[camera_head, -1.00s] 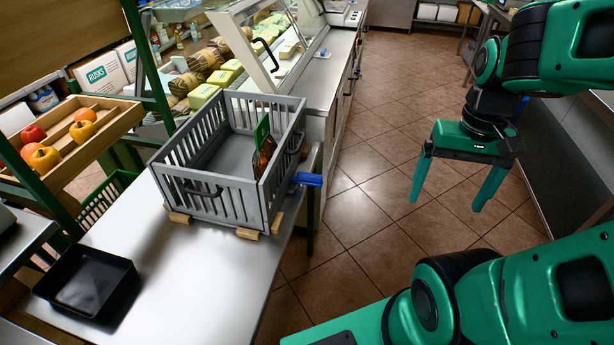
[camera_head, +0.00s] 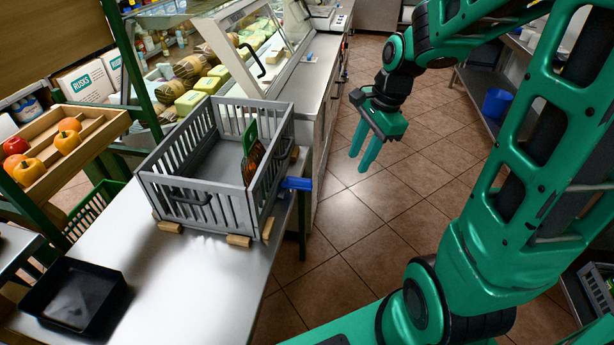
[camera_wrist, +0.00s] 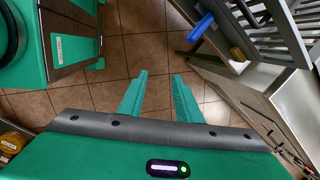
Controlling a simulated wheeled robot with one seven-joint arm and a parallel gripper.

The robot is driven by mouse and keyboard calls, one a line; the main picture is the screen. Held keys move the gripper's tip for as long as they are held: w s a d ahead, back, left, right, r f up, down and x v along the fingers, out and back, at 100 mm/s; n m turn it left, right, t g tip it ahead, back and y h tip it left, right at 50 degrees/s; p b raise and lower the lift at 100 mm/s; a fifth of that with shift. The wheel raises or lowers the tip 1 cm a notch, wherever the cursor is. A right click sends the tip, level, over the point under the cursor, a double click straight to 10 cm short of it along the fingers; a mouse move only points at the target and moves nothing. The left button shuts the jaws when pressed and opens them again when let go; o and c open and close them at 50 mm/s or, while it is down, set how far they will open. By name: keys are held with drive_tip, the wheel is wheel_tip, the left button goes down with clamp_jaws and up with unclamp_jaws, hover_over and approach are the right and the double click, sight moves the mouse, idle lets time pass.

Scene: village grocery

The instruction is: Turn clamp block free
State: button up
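The clamp block is most likely the blue piece (camera_head: 297,183) at the right edge of the steel counter, beside the crate's front right corner. It also shows in the wrist view (camera_wrist: 201,27), at the top right. The grey slatted crate (camera_head: 190,190) stands on small wooden blocks (camera_head: 239,240) on the counter. A green and orange packet (camera_head: 252,155) stands inside the crate at its right wall. My gripper (camera_head: 365,163) hangs over the floor, right of the counter and apart from the blue piece. Its fingers (camera_wrist: 160,97) are spread with nothing between them.
A black tray (camera_head: 75,297) lies at the counter's near left. A wooden fruit box (camera_head: 45,185) stands at the left. A glass display case (camera_head: 255,50) stands behind the crate. The tiled floor (camera_head: 340,240) right of the counter is clear. A blue bin (camera_head: 496,103) is on the right shelf.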

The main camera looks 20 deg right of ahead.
sight(306, 179)
drive_tip(key=w+a+f+m+y, duration=0.25)
drive_tip(key=w+a+m, duration=0.35)
drive_tip(key=w, duration=0.3)
drive_tip(key=shift+t+h, duration=0.25)
drive_tip(key=shift+t, duration=0.05)
drive_tip(key=x, duration=1.1)
drive_tip(key=shift+s+d+f, duration=0.15)
drive_tip(key=shift+f, duration=0.1)
clamp_jaws()
